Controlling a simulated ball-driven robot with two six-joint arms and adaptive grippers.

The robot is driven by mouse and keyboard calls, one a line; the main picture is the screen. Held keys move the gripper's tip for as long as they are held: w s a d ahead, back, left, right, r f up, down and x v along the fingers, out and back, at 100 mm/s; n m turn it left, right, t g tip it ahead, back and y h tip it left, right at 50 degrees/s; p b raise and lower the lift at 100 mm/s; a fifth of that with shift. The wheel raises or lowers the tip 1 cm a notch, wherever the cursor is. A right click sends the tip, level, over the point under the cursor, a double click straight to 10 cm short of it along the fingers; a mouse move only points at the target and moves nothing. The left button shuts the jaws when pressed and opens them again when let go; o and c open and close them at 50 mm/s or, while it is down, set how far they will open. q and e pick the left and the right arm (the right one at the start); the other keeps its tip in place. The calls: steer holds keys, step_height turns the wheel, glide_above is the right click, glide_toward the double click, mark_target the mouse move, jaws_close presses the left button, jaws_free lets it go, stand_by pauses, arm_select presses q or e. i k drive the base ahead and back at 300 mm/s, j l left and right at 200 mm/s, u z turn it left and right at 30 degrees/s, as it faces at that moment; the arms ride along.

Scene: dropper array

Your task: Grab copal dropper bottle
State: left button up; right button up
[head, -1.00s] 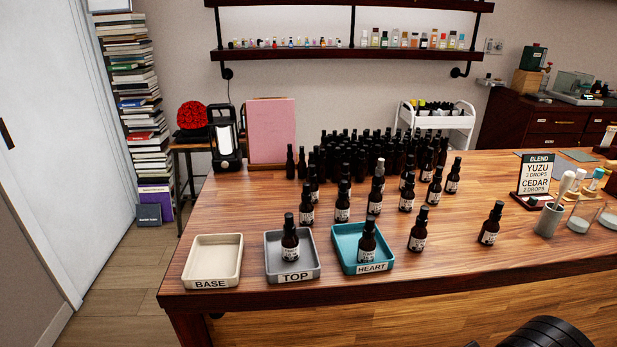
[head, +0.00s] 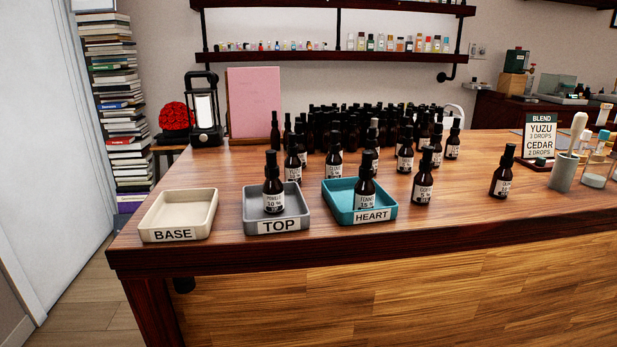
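Several dark dropper bottles with white labels stand upright on the wooden table (head: 290,242) in the head view. One bottle (head: 273,190) stands in the grey TOP tray (head: 250,226), and another (head: 365,187) stands in the teal HEART tray (head: 335,208). Single labelled bottles stand right of the trays, one (head: 422,180) nearer the middle and one (head: 502,177) farther right. A row of labelled bottles (head: 334,162) stands behind the trays. Most labels are too small to read, so I cannot tell which is copal. Neither of my grippers is in view.
The cream BASE tray (head: 178,215) is empty at the left front corner. A dense group of dark bottles (head: 330,128) stands behind. A BLEND card (head: 540,137) and a holder with pale tools (head: 563,172) stand at right. The table's front strip is clear.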

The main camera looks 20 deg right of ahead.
mark_target(422, 186)
steer(key=z, duration=1.25)
